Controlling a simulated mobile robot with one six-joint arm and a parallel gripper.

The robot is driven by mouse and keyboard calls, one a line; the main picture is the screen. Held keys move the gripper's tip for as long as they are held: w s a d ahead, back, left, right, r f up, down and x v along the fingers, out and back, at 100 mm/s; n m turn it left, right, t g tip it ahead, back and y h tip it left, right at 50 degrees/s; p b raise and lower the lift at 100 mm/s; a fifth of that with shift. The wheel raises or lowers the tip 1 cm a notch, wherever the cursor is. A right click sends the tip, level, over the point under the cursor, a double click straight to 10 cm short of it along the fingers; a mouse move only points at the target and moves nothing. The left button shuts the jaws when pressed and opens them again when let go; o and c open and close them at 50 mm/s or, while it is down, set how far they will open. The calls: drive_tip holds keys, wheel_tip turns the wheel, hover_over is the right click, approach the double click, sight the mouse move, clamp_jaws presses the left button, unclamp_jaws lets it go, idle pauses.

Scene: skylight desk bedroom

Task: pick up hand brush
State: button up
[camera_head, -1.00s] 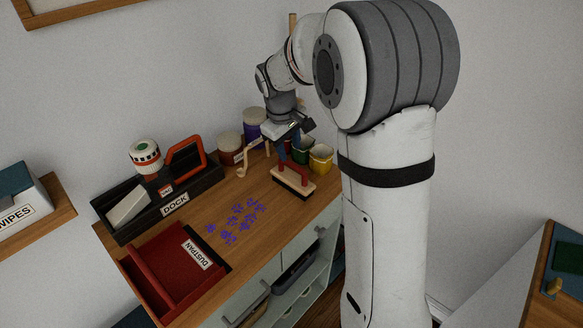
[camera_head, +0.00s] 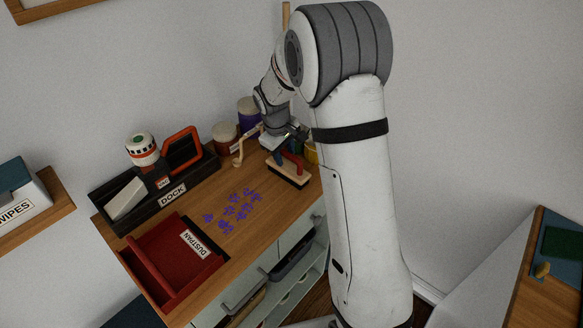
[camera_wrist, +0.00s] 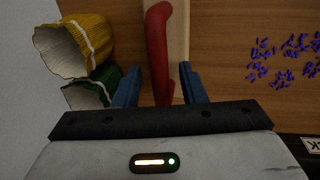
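The hand brush has a red handle and a pale wooden block with dark bristles. The hand brush (camera_head: 288,173) stands on the desk, right of the purple bits, and also shows in the wrist view (camera_wrist: 179,35). My gripper (camera_wrist: 160,80) is open, with its two blue fingers apart. In the wrist view the near end of the red handle shows between the fingers, and I see no finger closed on it. In the head view my gripper (camera_head: 283,150) is low at the brush's back side, its fingers partly hidden.
Purple bits (camera_head: 240,208) lie on the desk (camera_head: 262,232). A red dustpan (camera_head: 165,255) and black dock caddy (camera_head: 170,212) are on the left. Yellow (camera_wrist: 75,45) and green (camera_wrist: 95,90) pots stand close beside my gripper. Jars (camera_head: 226,138) and a wooden hook stand behind.

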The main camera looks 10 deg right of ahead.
clamp_jaws()
idle(0.6)
